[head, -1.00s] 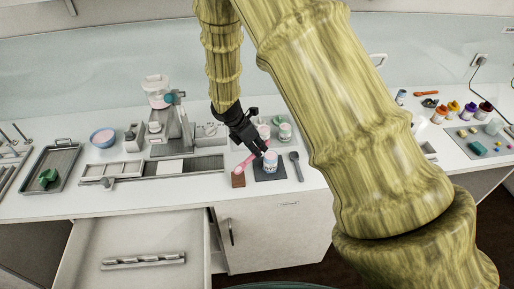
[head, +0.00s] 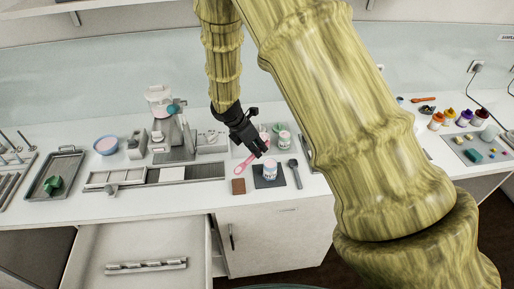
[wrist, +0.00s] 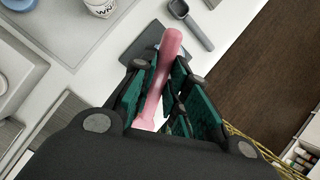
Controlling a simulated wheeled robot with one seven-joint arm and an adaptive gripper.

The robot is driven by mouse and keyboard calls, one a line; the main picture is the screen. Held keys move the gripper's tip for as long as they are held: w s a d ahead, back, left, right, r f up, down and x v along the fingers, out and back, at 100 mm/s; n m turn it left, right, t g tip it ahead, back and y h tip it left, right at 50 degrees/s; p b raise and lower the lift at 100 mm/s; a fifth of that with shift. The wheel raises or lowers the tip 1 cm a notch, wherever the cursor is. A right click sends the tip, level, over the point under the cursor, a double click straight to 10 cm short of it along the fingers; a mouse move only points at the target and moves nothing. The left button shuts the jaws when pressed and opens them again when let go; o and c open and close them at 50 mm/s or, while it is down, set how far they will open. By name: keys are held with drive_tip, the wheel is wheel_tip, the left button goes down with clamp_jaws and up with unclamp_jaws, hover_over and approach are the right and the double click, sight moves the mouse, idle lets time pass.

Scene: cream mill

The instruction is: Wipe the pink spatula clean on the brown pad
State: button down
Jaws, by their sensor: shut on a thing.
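The pink spatula (head: 243,166) is in my gripper (head: 260,153), its pink end pointing left and down in the head view. In the wrist view the spatula (wrist: 166,62) runs between the dark green-lined fingers of my gripper (wrist: 165,95), which are shut on it. The brown pad (head: 238,187) lies on the white counter near its front edge, just in front of the spatula's left end in the head view. I see a gap between them in the picture but cannot tell the height. The pad is not visible in the wrist view.
A dark spoon (head: 295,172) lies beside the mat. More jars (head: 284,139) stand behind. A long grey tray (head: 206,171) is to the left. An open drawer (head: 140,245) juts out below.

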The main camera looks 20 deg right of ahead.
sight(251, 155)
drive_tip(key=shift+f, duration=0.15)
drive_tip(key=shift+a+f+h+b, duration=0.15)
drive_tip(key=shift+f+h+b, duration=0.15)
drive_tip(key=shift+f+b, duration=0.55)
drive_tip(key=shift+s+a+f+h+b, duration=0.1)
drive_tip(key=shift+a+f+h+b, duration=0.1)
drive_tip(key=shift+f+h+b, duration=0.35)
drive_tip(key=shift+a+f+h+b, duration=0.25)
drive_tip(key=shift+f+b, duration=0.4)
drive_tip(key=shift+b, duration=0.4)
drive_tip(key=shift+f, duration=0.35)
idle(0.8)
drive_tip(key=shift+d, duration=0.2)
drive_tip(key=shift+d, duration=0.6)
drive_tip(key=shift+a+r, duration=0.1)
